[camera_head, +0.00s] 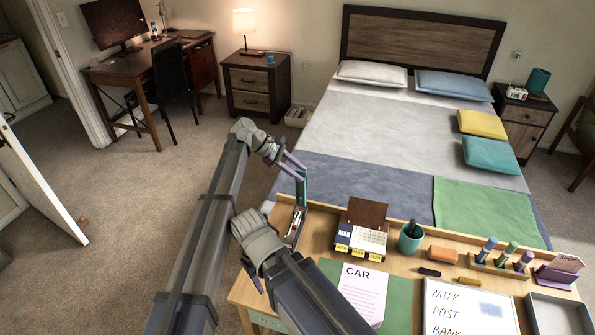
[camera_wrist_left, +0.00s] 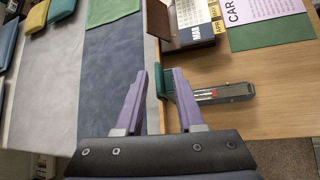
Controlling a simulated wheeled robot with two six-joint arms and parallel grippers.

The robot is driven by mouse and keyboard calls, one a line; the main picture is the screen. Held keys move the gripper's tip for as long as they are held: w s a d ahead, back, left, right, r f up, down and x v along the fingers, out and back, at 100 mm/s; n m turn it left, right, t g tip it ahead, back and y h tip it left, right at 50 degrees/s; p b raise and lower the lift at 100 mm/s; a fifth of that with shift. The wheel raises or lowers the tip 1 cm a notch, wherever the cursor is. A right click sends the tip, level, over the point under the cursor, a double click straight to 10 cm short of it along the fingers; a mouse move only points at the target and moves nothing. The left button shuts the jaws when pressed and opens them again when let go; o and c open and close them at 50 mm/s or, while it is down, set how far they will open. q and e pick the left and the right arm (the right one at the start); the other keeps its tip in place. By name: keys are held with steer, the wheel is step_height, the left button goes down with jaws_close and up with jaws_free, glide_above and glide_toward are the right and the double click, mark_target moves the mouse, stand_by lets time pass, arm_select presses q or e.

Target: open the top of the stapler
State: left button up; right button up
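The stapler's grey base (camera_head: 295,226) lies on the left part of the desk, its inner tray and some red showing. Its green top (camera_head: 302,188) stands raised, steeply tilted up from the far end of the base. The wrist view shows the base (camera_wrist_left: 225,93) right of the fingers and the green top (camera_wrist_left: 167,83) partly hidden by the right finger. My left gripper (camera_head: 297,166) is open at the raised top, with a gap between its purple fingers (camera_wrist_left: 160,72); I cannot tell whether they touch it. My right gripper (camera_head: 257,282) is low at the desk's left edge, mostly hidden by its arm.
Right of the stapler are a calendar (camera_head: 361,238), a CAR sheet (camera_head: 362,290) on a green blotter (camera_head: 397,300), a teal cup (camera_head: 411,239) and a whiteboard (camera_head: 468,310). A raised ledge runs along the desk's far edge, with the bed (camera_head: 395,125) beyond.

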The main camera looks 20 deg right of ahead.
arm_select(q)
steer(key=p+v, duration=0.5)
steer(key=v, duration=0.3)
steer(key=shift+f, duration=0.1)
steer(key=s+a+f+m+t+y, duration=0.1)
steer(key=s+a+f+m+y, duration=0.15)
steer(key=s+a, duration=0.85)
steer(key=s+a+f+m+t+y, duration=0.2)
steer(key=s+a+m+y, duration=0.2)
steer(key=s+a, duration=0.6)
steer(key=s+a+f+m+t+y, duration=0.1)
steer(key=s+a+f+m+y, duration=0.2)
steer(key=s+a, duration=0.8)
steer(key=s+d+m+g, duration=0.1)
steer(key=d+m, duration=0.3)
steer(key=d, duration=0.4)
steer(key=shift+s+r, duration=0.35)
steer(key=shift+s, duration=0.05)
